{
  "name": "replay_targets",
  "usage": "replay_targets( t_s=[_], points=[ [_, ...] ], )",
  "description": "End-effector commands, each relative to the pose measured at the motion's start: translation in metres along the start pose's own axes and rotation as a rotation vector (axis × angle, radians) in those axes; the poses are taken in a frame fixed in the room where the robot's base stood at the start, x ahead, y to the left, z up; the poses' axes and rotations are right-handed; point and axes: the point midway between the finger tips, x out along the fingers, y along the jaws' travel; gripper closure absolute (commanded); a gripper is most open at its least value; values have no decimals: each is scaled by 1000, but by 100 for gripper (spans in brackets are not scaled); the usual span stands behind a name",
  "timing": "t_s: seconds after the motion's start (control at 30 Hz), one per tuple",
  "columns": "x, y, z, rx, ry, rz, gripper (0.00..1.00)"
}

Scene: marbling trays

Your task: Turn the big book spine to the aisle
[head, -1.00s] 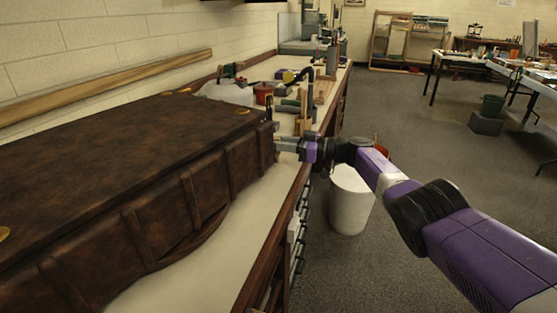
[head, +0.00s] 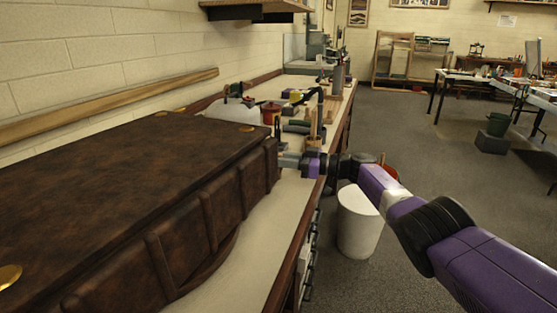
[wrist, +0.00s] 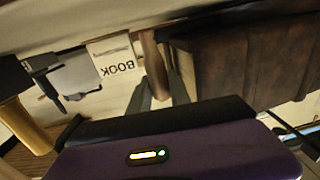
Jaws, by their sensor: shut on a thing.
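The big book (head: 120,185) is brown mottled leather with brass studs and raised bands along its spine. It lies flat on the pale bench top in the head view, its ribbed spine toward the aisle on the right at a slant to the bench edge. My gripper (head: 284,160) is at the book's far right corner, reaching in from the aisle. The exact contact is partly hidden.
Beyond the book on the bench (head: 255,262) stand a red pot (head: 270,113) and several tools. A card reading BOOK (wrist: 115,62) shows in the wrist view. A white bin (head: 358,222) stands on the floor beside the bench.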

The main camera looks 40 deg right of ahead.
Motion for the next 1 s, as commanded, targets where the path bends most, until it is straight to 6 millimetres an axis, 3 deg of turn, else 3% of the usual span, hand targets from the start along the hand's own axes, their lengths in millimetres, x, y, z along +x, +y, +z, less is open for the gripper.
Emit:
replay_targets(
  t_s=[0.2,0.23,0.27,0.67,1.0],
  points=[
    [1,1,-3,-3,4,3,100],
    [1,1,-3,-3,4,3,75],
    [1,1,-3,-3,4,2,69],
    [-5,1,-2,-1,1,1,68],
    [-57,1,-4,-1,2,3,68]
  ],
)
